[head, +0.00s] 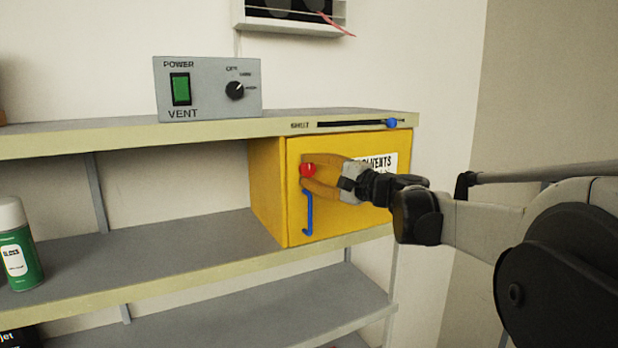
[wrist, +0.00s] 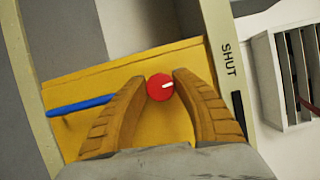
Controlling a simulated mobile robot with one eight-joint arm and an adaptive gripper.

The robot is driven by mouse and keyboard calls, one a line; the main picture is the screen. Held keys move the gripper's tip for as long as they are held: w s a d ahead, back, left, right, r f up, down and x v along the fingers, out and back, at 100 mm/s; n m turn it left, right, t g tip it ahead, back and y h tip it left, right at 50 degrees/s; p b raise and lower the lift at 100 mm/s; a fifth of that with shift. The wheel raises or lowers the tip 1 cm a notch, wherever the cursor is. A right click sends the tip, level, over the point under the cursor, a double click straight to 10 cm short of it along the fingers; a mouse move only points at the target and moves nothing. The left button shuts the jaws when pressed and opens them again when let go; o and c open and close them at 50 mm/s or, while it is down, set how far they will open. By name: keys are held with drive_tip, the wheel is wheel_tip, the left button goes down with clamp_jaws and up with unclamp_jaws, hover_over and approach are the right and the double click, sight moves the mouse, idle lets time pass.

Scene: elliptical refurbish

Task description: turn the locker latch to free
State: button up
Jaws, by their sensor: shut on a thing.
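The yellow locker (head: 270,190), with a label reading "SOLVENTS" partly behind my gripper, hangs under the upper shelf. Its latch is a red round knob (head: 308,170) with a white mark, on the left part of the door. The knob also shows in the wrist view (wrist: 160,87), its white mark pointing right there. My gripper (head: 306,175) comes from the right, its two tan fingers on either side of the knob and shut on it. A blue door handle (head: 308,213) stands upright just below the knob. The door looks closed.
A grey VENT power box (head: 215,105) stands on the upper shelf. A green-and-white can (head: 18,250) stands at the left. The middle shelf is clear between.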

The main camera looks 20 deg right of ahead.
drive_tip(key=shift+m, duration=0.5)
drive_tip(key=shift+r+t+b, duration=0.1)
drive_tip(key=shift+t+b, duration=0.2)
drive_tip(key=o, duration=1.2)
drive_tip(key=v, duration=1.2)
drive_tip(key=shift+w, duration=0.1)
